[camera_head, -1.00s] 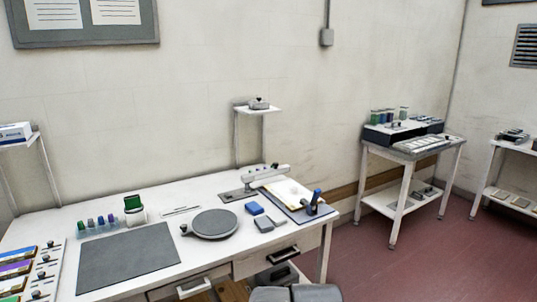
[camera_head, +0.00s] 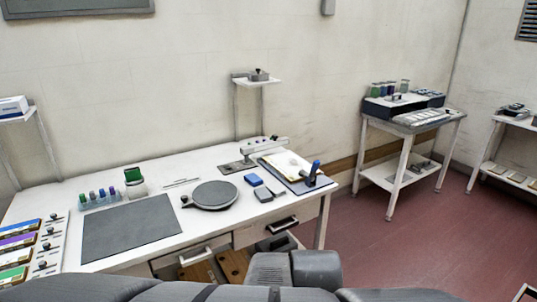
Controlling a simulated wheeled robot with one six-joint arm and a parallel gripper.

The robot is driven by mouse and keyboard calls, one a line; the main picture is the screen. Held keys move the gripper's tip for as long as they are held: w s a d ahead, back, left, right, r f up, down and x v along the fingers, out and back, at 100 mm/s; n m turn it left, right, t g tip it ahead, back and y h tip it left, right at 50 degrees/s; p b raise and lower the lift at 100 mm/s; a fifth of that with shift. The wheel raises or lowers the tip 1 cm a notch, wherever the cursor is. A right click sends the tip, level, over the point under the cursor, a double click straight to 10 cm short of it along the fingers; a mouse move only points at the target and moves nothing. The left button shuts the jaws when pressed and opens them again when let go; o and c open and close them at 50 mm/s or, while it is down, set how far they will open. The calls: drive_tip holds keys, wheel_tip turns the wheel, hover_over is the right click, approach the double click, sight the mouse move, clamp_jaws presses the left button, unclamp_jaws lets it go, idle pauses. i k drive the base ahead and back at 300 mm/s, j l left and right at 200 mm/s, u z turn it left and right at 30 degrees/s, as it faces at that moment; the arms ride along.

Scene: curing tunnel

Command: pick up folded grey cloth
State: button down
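A small grey item (camera_head: 263,194) lies on the white desk, right of the round grey plate and just in front of a blue block (camera_head: 253,180). It may be the folded grey cloth, but it is too small to tell. My gripper is not in view. Grey parts of my own arm or body fill the bottom edge, below the desk's front.
The white desk (camera_head: 160,185) also holds a grey mat (camera_head: 143,228), a round grey plate (camera_head: 214,194), small bottles (camera_head: 101,195) and a clipboard (camera_head: 288,164). A drawer (camera_head: 283,224) shows below. Red floor (camera_head: 400,250) is open at right.

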sight(263, 194)
drive_tip(key=i+u, duration=0.35)
drive_tip(key=i, duration=1.1)
